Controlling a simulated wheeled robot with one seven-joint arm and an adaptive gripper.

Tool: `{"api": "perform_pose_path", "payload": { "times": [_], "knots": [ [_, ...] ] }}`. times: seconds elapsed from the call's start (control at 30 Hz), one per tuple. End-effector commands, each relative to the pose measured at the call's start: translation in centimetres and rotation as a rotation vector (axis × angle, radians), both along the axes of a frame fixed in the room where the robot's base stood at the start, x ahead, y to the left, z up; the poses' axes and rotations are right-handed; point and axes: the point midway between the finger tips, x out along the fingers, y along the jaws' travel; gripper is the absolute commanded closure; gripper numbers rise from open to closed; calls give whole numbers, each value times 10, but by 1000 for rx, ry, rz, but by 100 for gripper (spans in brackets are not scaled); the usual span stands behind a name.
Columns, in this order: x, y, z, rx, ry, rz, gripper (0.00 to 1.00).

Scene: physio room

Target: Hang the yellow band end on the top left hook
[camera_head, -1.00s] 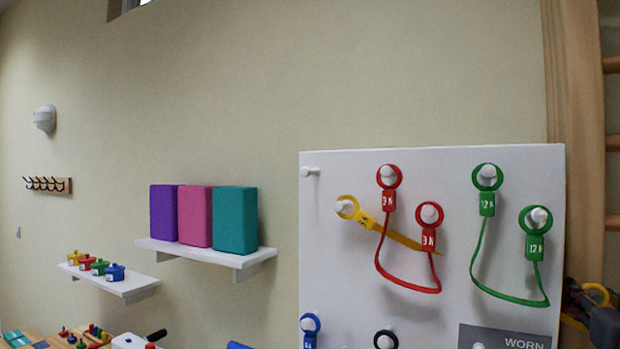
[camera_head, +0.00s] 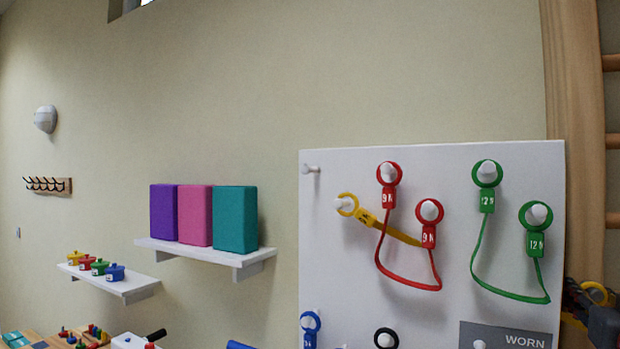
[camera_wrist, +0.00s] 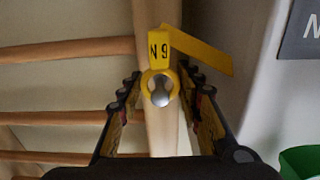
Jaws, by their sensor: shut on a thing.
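The top left hook (camera_head: 312,169) is a bare white peg at the board's upper left corner. A yellow band end (camera_head: 347,204) hangs on the white hook below it, and its strap runs right and down behind the red band. My gripper (camera_head: 600,312) shows in part at the lower right edge of the head view, beside the board, with a yellow ring at it. In the wrist view my gripper (camera_wrist: 160,98) is shut on the other yellow band end (camera_wrist: 160,74), a ring with a "9 N" tag. A short yellow strap runs from the tag to the right.
The white board (camera_head: 340,270) also carries a red band (camera_head: 388,176), a green band (camera_head: 487,174), and blue and black rings lower down. A grey sign (camera_head: 505,336) sits low right. Wooden wall bars (camera_wrist: 60,118) stand close behind my gripper. The wall above the board is clear.

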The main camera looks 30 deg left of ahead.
Motion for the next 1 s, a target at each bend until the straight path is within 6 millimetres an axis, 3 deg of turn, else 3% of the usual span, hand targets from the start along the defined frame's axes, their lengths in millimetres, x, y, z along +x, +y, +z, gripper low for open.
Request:
{"api": "perform_pose_path", "payload": {
  "times": [0.33, 0.37, 0.7, 0.9, 1.0],
  "knots": [
    [0, 0, -2, -1, 1, -1, 100],
    [0, 0, -2, -1, 1, -1, 63],
    [0, 0, -3, 0, 3, -1, 44],
    [0, 0, -3, 0, 3, 0, 44],
    [0, 0, -4, 0, 4, 0, 38]
  ]
}}
